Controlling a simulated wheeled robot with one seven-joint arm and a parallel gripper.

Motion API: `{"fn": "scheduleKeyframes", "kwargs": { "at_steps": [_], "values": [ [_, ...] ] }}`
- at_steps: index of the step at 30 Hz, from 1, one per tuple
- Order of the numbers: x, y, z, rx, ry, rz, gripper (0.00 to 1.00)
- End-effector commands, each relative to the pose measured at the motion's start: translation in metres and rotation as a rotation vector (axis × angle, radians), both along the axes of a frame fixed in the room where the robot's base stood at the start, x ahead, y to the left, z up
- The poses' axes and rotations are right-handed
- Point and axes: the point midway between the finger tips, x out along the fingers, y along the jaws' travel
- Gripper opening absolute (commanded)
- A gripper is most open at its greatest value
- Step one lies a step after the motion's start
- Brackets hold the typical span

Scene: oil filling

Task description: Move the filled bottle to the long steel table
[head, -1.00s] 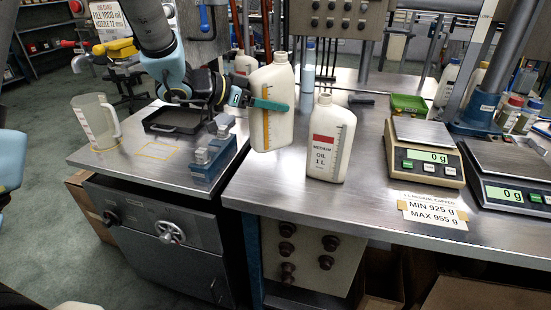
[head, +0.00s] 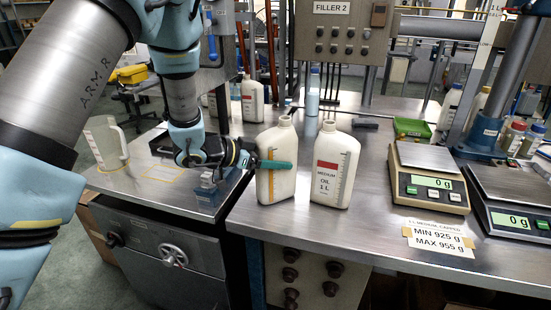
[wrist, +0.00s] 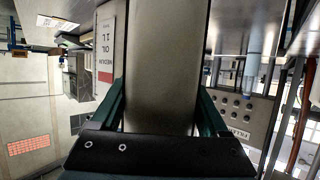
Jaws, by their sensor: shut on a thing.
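A white bottle (head: 278,187) with a yellow level strip is held in my gripper (head: 275,164). Its teal finger lies across the bottle's near side. The bottle is upright at the front left of the long steel table (head: 375,215); I cannot tell whether its base touches the top. In the wrist view the bottle (wrist: 167,60) fills the space between the two fingers (wrist: 163,110). A second white bottle (head: 333,165), with a red "MEDIUM OIL 1 L" label, stands just right of it. That bottle's label (wrist: 105,45) shows left in the wrist view.
Two scales (head: 430,178) (head: 512,195) reading 0 g stand at the right, behind a "MIN 925 g MAX 955 g" card (head: 438,242). A clear jug (head: 105,143) stands on the lower left cabinet.

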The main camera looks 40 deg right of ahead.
Motion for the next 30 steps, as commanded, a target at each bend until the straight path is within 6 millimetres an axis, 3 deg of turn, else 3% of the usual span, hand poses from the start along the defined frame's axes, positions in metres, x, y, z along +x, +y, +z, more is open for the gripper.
{"fn": "scheduleKeyframes", "kwargs": {
  "at_steps": [6, 7, 12, 22, 30],
  "values": [
    [0.000, -0.001, -0.002, -0.004, 0.000, 0.000, 0.00],
    [0.000, 0.000, -0.004, 0.000, 0.000, 0.000, 0.79],
    [0.000, 0.000, -0.003, 0.000, 0.000, 0.000, 0.98],
    [0.000, 0.000, 0.003, 0.000, 0.000, -0.001, 1.00],
    [0.011, 0.041, 0.017, -0.002, -0.001, 0.004, 1.00]
  ]
}}
